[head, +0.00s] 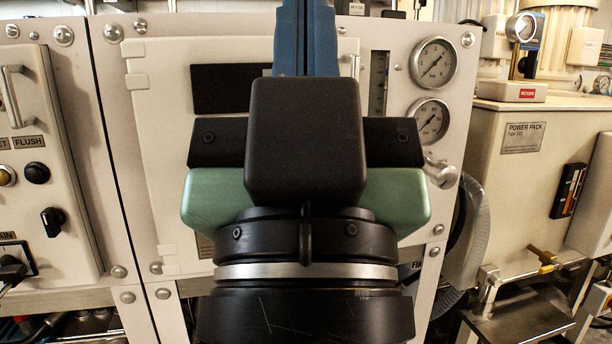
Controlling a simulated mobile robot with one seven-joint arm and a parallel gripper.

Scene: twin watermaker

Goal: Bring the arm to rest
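My gripper (307,12) stands upright in the middle of the head view, close to the camera. Its two blue fingers lie side by side with no gap between the parts that show, so it looks shut. The fingertips are cut off by the top edge, and I see nothing held. The black and green gripper body and the black wrist below it fill the centre. They hide much of the white panel (155,120) behind. I cannot tell how far the gripper is from that panel.
Two round gauges (434,63) sit right of my gripper, with a valve handle (440,172) below them. At left is a control box (30,130) with a handle and knobs. At right stand a beige power pack (523,175) and a grey hose (470,235).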

